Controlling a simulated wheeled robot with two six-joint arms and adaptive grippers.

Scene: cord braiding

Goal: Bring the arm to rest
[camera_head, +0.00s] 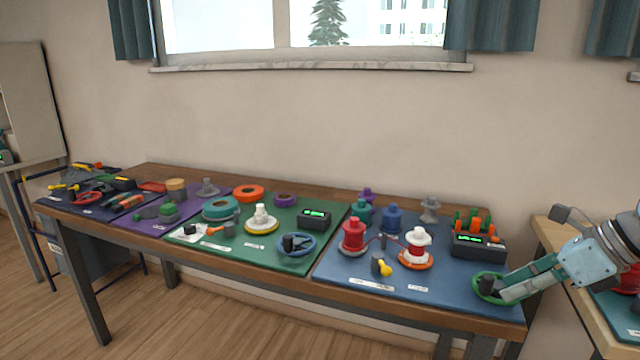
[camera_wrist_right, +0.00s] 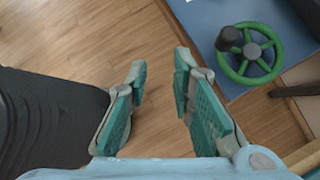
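My right gripper (camera_head: 512,291) comes in from the right edge in the head view, at the front right corner of the table. In the right wrist view the two teal fingers (camera_wrist_right: 160,82) stand apart with a gap between them. Nothing is between them, only wood floor behind. A green handwheel with a dark knob (camera_head: 487,284) lies on the blue mat beside the fingertips, partly covered by them in the head view. In the wrist view the green handwheel (camera_wrist_right: 262,72) is right of the fingers and apart from them. My left gripper is not in view.
The blue mat (camera_head: 450,297) holds a red spool (camera_head: 353,236), a white-and-red spool (camera_head: 418,247) and a dark box with a green display (camera_head: 478,246). The long wooden table (camera_head: 150,170) continues left with more mats. Another table (camera_head: 567,270) stands at right, under my arm.

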